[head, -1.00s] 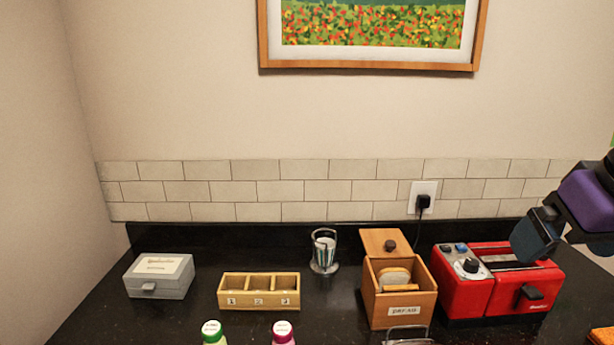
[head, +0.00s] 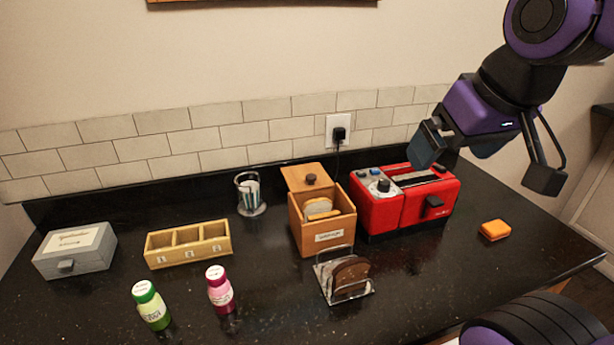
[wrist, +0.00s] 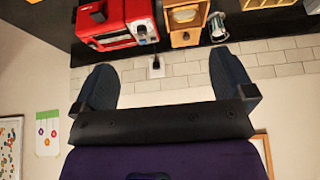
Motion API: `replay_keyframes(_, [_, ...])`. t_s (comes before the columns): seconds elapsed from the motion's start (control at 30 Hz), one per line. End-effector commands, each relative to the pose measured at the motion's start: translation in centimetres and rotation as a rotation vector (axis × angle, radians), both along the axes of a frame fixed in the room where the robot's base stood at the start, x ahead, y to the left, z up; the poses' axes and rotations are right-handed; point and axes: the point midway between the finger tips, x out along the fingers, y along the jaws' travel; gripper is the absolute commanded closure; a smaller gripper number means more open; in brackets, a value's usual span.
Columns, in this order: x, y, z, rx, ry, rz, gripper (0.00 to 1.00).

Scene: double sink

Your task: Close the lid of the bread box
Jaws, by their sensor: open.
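The wooden bread box (head: 322,237) stands on the black counter, left of the red toaster, with bread slices inside. Its lid (head: 309,178), with a dark round knob, is open and tilted up at the back of the box. The box also shows upside down at the top of the wrist view (wrist: 184,38). My gripper (head: 487,165) is open and empty, above and to the right of the toaster, well apart from the box. Both its fingers show in the wrist view (wrist: 160,85) with nothing between them.
The red toaster (head: 382,213) stands close against the box's right side. A wire rack (head: 323,270) with dark bread is in front. A glass holder (head: 250,197), wooden tray (head: 160,260), grey box (head: 75,265) and two bottles are left. An orange sponge (head: 495,230) lies right.

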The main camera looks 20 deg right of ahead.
Motion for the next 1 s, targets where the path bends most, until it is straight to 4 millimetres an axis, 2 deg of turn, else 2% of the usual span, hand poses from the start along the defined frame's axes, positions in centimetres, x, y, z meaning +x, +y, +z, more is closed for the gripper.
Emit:
replay_keyframes(0.03, [0.0,0.0,0.0,0.000,0.000,0.000,0.07])
replay_keyframes(0.23, [1.4,0.1,0.8,0.008,0.027,-0.012,0.53])
replay_keyframes(0.43, [5.8,0.3,2.9,0.034,0.104,-0.049,0.99])
replay_keyframes(0.7, [12.9,0.7,4.7,0.068,0.219,-0.107,1.00])
replay_keyframes(1.0, [21.3,1.1,4.5,0.102,0.348,-0.172,1.00])
